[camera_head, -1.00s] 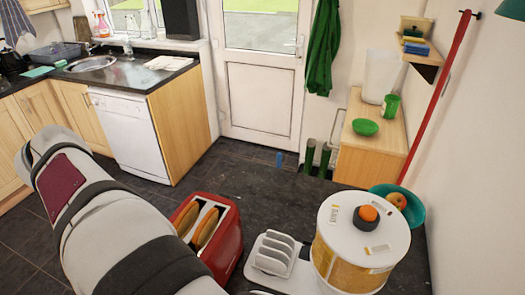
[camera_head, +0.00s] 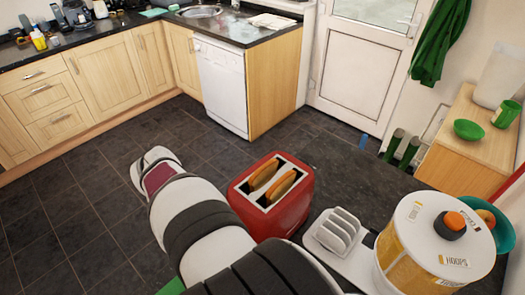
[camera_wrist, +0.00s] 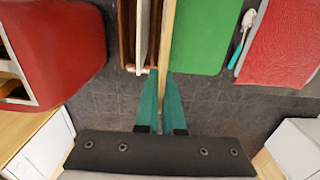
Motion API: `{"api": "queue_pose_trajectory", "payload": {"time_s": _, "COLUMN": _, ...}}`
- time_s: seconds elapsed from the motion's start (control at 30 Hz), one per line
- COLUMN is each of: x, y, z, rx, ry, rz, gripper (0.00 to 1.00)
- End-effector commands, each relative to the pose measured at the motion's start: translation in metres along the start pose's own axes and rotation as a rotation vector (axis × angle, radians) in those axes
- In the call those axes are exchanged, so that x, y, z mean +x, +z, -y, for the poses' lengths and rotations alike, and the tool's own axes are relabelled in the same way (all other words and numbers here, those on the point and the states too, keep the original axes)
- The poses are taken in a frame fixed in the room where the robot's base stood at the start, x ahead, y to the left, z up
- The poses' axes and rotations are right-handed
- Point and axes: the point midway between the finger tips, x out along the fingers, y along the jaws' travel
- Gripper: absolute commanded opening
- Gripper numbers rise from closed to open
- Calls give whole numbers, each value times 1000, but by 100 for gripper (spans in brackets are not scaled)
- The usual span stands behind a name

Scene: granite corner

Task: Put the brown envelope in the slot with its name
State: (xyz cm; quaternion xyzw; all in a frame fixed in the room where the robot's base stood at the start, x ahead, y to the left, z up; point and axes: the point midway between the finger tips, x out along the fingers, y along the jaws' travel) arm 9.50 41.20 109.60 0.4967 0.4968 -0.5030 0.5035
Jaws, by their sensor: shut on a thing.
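My gripper (camera_wrist: 160,78) shows in the wrist view with its teal fingers shut on a thin tan sheet seen edge-on, which I take for the brown envelope (camera_wrist: 166,35). The sheet stands between the fingertips and runs up past the top edge of the picture. Just left of it stands a brown wooden piece (camera_wrist: 127,40) with a white panel beside it, perhaps part of a slotted holder. No slot name is readable. I cannot tell whether the envelope touches this piece. The gripper and envelope do not show in the head view.
A red toaster (camera_head: 290,210) with bread stands close to my arm and at left in the wrist view (camera_wrist: 60,50). A green mat (camera_wrist: 200,35) and a red cloth (camera_wrist: 285,45) lie right of the envelope. A white rack (camera_head: 335,232) and hoops canister (camera_head: 410,255) stand farther right.

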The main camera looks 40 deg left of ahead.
Motion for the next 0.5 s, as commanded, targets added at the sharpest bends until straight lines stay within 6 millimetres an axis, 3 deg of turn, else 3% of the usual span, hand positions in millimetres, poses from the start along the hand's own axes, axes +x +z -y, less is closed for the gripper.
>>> {"api": "queue_pose_trajectory", "payload": {"time_s": 0.5, "x": 52, "y": 0, "z": 0, "rx": 1, "ry": 0, "rz": 2, "gripper": 0}}
